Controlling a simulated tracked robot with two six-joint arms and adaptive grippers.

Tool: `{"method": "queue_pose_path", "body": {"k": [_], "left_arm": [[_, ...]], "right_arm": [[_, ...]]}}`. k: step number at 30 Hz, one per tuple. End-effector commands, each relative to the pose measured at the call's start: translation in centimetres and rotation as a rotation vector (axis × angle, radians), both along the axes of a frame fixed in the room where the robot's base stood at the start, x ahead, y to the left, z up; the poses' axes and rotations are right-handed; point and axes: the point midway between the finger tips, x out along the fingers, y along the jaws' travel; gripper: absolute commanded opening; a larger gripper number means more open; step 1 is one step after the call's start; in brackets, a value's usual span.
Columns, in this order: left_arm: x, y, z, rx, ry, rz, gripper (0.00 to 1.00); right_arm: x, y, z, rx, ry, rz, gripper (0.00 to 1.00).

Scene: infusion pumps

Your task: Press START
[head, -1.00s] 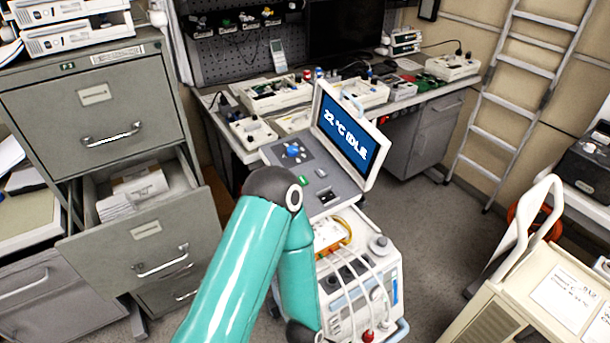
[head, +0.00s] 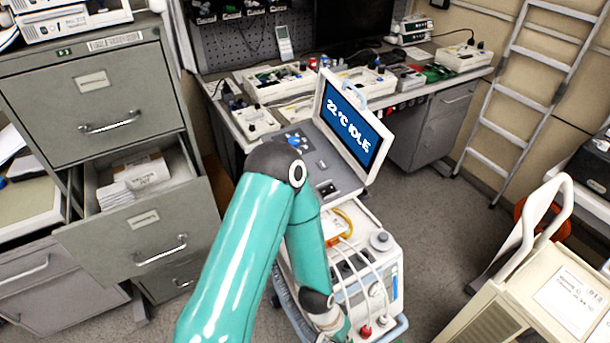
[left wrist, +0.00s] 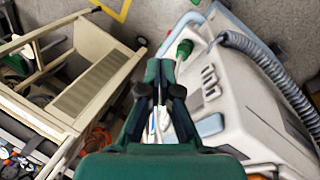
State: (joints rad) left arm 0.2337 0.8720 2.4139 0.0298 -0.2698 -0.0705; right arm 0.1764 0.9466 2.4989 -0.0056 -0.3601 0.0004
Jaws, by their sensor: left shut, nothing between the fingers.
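The device (head: 345,250) is a white unit on a cart. Its tilted screen (head: 352,125) reads "22 °C IDLE". Its grey control panel (head: 335,175) has a blue knob (head: 295,140) and small dark controls. I cannot make out a START button; my left arm covers part of the panel. In the head view, my left forearm hangs down in front of the device, and the gripper cannot be made out. In the left wrist view, my left gripper (left wrist: 160,68) is shut and empty, beside the white device body (left wrist: 225,110). My right gripper is not in view.
A grey filing cabinet (head: 95,95) with an open drawer stands at left. A bench (head: 440,85) with electronics is behind the device. A beige cart (head: 530,290) is at right and shows in the left wrist view (left wrist: 80,95). Floor is free between cart and device.

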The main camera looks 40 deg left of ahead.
Motion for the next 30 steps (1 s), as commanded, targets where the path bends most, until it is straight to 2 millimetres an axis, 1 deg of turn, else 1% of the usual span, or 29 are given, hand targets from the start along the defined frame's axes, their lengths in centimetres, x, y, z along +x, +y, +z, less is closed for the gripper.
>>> {"method": "queue_pose_path", "body": {"k": [1, 5, 6, 8, 9, 11, 12, 14, 15, 17, 18, 20, 21, 22, 24, 27, 30], "left_arm": [[2.1, 1.6, 0.3, 0.013, -0.032, 0.033, 0.00], [7.3, 5.2, 2.1, 0.039, -0.103, 0.100, 0.00], [8.9, 6.5, 2.9, 0.047, -0.127, 0.121, 0.00], [11.2, 8.5, 4.3, 0.056, -0.164, 0.154, 0.00], [12.6, 9.8, 5.3, 0.061, -0.187, 0.174, 0.00], [14.6, 11.9, 7.0, 0.071, -0.223, 0.206, 0.00], [15.8, 13.2, 8.2, 0.073, -0.246, 0.229, 0.00], [17.6, 15.2, 10.3, 0.071, -0.292, 0.250, 0.00], [18.6, 16.5, 11.7, 0.072, -0.319, 0.267, 0.00], [19.9, 18.6, 13.9, 0.076, -0.358, 0.291, 0.00], [20.7, 19.9, 15.5, 0.077, -0.386, 0.305, 0.00], [21.7, 21.8, 18.0, 0.081, -0.429, 0.326, 0.00], [22.2, 23.1, 19.7, 0.081, -0.458, 0.338, 0.00], [22.6, 23.9, 20.9, 0.082, -0.479, 0.345, 0.00], [22.7, 26.5, 23.2, 0.101, -0.524, 0.388, 0.00], [22.6, 29.5, 26.1, 0.125, -0.580, 0.435, 0.00], [22.3, 31.7, 28.5, 0.146, -0.624, 0.470, 0.00]], "right_arm": [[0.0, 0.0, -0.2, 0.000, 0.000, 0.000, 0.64], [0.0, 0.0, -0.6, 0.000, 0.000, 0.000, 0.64], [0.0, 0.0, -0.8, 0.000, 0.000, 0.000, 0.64], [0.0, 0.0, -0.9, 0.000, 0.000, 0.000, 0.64], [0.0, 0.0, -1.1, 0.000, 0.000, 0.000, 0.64], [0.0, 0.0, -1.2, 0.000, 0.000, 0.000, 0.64], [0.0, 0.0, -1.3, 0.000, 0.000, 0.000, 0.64], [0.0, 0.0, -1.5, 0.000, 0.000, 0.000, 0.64], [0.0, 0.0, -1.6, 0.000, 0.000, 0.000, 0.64], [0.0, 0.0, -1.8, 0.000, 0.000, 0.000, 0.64], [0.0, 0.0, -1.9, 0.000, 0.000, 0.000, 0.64], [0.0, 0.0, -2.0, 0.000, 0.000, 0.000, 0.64], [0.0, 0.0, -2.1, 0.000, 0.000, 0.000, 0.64], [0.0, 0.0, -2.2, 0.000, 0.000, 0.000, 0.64], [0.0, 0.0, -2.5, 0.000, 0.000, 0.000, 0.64], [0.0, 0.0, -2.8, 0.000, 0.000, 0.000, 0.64], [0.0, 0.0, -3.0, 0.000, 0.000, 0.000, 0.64]]}}
